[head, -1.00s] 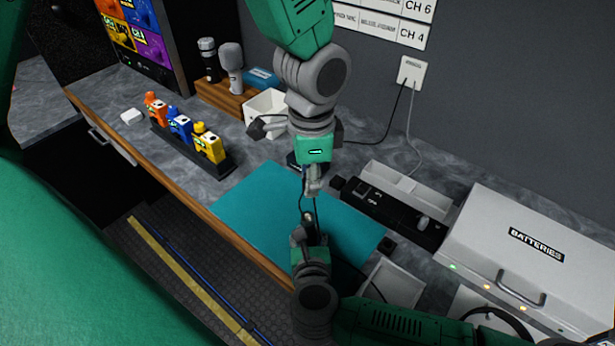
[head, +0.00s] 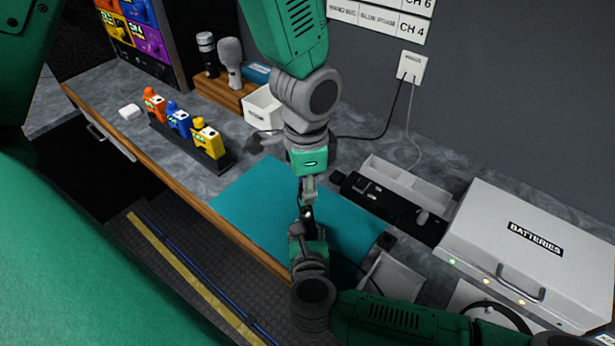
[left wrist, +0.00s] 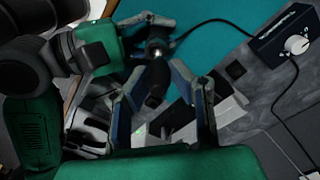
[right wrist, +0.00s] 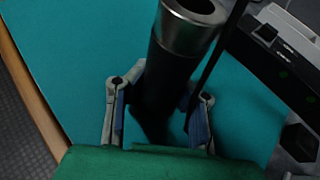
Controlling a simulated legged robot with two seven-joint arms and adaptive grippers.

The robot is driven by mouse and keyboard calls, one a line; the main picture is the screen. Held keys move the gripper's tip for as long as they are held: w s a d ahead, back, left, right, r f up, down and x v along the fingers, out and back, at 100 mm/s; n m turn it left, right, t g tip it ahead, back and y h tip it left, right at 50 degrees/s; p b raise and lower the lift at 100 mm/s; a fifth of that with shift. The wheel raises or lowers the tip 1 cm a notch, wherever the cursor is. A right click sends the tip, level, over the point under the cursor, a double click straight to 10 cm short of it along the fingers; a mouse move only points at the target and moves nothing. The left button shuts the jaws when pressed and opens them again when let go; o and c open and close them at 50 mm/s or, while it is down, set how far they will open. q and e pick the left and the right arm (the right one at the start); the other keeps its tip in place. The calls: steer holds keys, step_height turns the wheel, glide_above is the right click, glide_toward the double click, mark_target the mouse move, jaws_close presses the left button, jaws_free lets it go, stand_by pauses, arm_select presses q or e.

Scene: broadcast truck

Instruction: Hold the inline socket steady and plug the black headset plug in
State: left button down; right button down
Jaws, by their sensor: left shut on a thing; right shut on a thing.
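My left gripper (head: 309,196) comes down from above and is shut on the black headset plug (left wrist: 155,88), which sits between its fingers in the left wrist view. My right gripper (head: 303,232) is below it, shut on the inline socket (right wrist: 180,60), a black cylinder with a silver rim and an open round hole. The socket's silver end also shows in the left wrist view (left wrist: 157,44), just beyond the plug. The two grippers are close together above the teal mat (head: 250,205). The plug's tip is too small to make out, and the right wrist view shows no plug in the hole.
A thin black cable (right wrist: 216,70) runs beside the socket. A black box with a white knob (left wrist: 297,44) lies near the mat. The batteries case (head: 535,245) stands right, and a rack of coloured packs (head: 190,145) left. The mat's left part is clear.

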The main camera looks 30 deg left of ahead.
arm_select(q)
steer(key=shift+s+a+f, duration=0.1)
steer(key=shift+f, duration=0.75)
arm_select(e)
steer(key=shift+f, duration=0.1)
arm_select(q)
steer(key=shift+d, duration=0.25)
arm_select(e)
steer(key=shift+a, duration=0.15)
stand_by(0.8)
arm_select(q)
steer(key=shift+f, duration=1.1)
steer(key=c, duration=1.3)
jaws_free()
steer(key=shift+c, duration=0.2)
step_height(320, 180, up, 12)
steer(key=shift+a+f, duration=0.1)
